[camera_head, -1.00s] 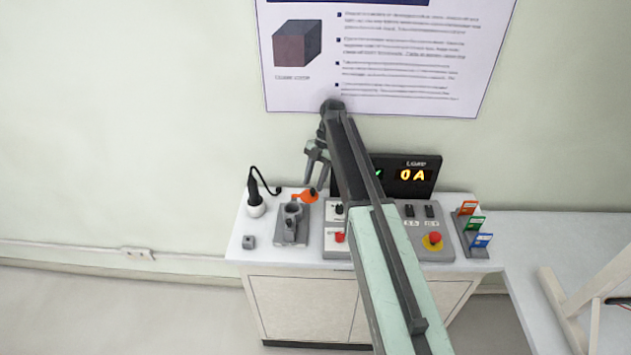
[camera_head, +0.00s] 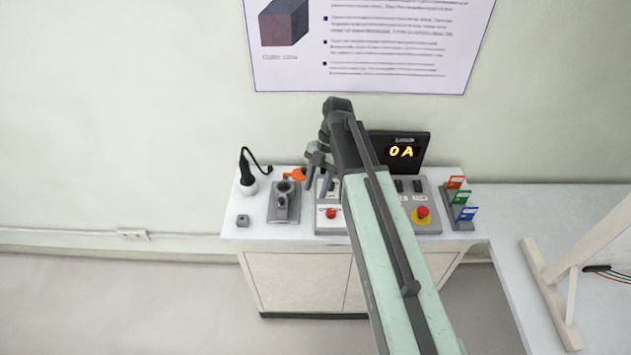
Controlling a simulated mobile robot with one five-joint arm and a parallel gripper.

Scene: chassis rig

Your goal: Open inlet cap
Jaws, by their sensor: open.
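A grey inlet fixture (camera_head: 284,203) stands on the left part of the white cabinet top. An orange cap (camera_head: 295,174) shows just behind and right of its upper end. I cannot tell from this view whether the cap is seated on the inlet or hinged away. My gripper (camera_head: 317,185) is open and empty, pointing down, just right of the orange cap in the picture. Its fingers look apart from the cap, but the height gap is hard to judge. My arm hides part of the panel behind it.
A black-and-white plug (camera_head: 247,179) with a cord and a small grey block (camera_head: 242,221) lie left. Right are a control panel with a red button (camera_head: 422,212), a display (camera_head: 399,152) reading 0 A, and coloured tags (camera_head: 463,197). A white frame (camera_head: 580,265) stands far right.

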